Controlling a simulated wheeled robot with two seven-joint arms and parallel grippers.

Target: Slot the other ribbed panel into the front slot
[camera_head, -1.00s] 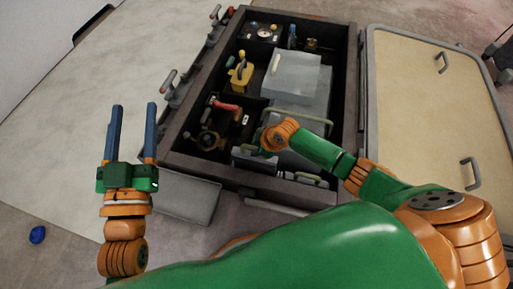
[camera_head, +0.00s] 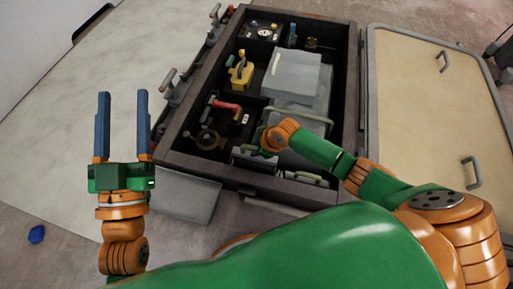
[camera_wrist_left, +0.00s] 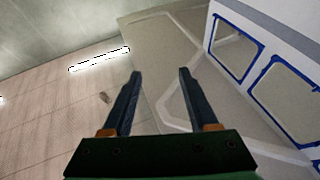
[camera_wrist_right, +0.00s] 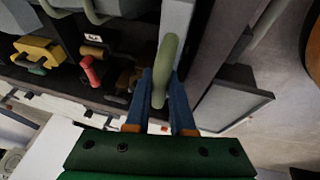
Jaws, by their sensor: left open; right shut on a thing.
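My right gripper (camera_wrist_right: 161,88) is shut on a pale green handle (camera_wrist_right: 165,65) in the right wrist view. The part beneath that handle is mostly hidden, so I cannot tell whether it is ribbed. In the head view my right wrist (camera_head: 277,137) is over the front of the dark compartment box (camera_head: 170,163), hiding its fingers. Grey panels with handles stand there; a front one (camera_head: 308,179) has a pale handle. I cannot clearly make out the front slot. My left gripper (camera_head: 123,128) is open and empty, fingers up, left of the box.
Large grey blocks (camera_head: 296,70) fill the middle of the box. A yellow tool (camera_head: 241,73) and a red-handled part (camera_head: 222,104) sit in left compartments. A grey flap (camera_head: 186,197) lies at the front left. A beige hatch with handles (camera_head: 430,110) lies right.

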